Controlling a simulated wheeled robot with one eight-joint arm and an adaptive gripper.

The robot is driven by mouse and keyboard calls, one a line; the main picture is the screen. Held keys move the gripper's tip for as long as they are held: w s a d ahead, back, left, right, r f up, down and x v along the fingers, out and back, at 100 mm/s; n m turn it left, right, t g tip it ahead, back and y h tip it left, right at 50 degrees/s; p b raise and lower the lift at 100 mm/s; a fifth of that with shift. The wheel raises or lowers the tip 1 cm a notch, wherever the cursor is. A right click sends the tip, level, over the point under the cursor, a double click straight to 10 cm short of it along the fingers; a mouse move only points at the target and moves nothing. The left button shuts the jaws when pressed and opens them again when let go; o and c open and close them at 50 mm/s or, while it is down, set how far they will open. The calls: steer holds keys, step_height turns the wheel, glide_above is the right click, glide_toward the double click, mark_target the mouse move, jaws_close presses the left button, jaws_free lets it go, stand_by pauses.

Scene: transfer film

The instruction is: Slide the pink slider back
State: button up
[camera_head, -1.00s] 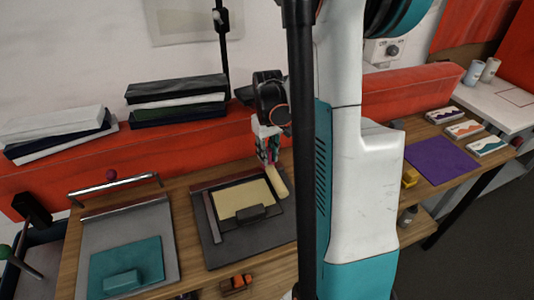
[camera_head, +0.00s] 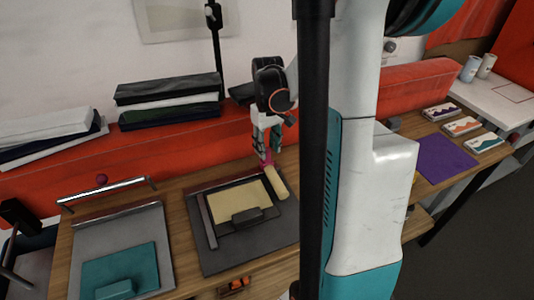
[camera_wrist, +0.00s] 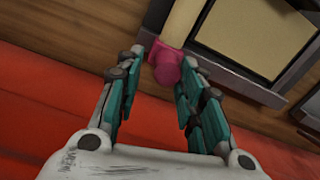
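A pink slider knob (camera_wrist: 165,66) sits at the end of a cream bar (camera_wrist: 184,20) in the wrist view. In the head view the pink knob (camera_head: 266,157) shows small at the upper end of the cream bar (camera_head: 277,182). The bar lies beside a dark frame (camera_head: 214,222) with a cream panel (camera_head: 237,202). My gripper (camera_wrist: 165,58) reaches down over the knob, its teal fingers on either side. In the head view my gripper (camera_head: 266,148) hangs at the table's back edge. The fingertips are close to the knob; whether both touch it is unclear.
A grey board (camera_head: 122,235) with a metal bar and teal block (camera_head: 120,270) stands left. Closed stacks (camera_head: 168,100) lie on the red ledge (camera_head: 150,150) behind. A purple sheet (camera_head: 447,152) lies right. My arm hides the middle right of the table.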

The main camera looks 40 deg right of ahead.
steer(key=r, duration=0.2)
steer(key=s+r, duration=0.1)
steer(key=r, duration=0.4)
steer(key=shift+s+a+r, duration=0.25)
steer(key=shift+a, duration=0.15)
steer(key=shift+w+d+r, duration=0.25)
steer(key=shift+w+d, duration=0.05)
steer(key=shift+w, duration=0.2)
steer(key=shift+w+r, duration=0.15)
steer(key=shift+r, duration=0.15)
steer(key=shift+s+r, duration=0.25)
steer(key=shift+r, duration=0.2)
steer(key=shift+a, duration=0.1)
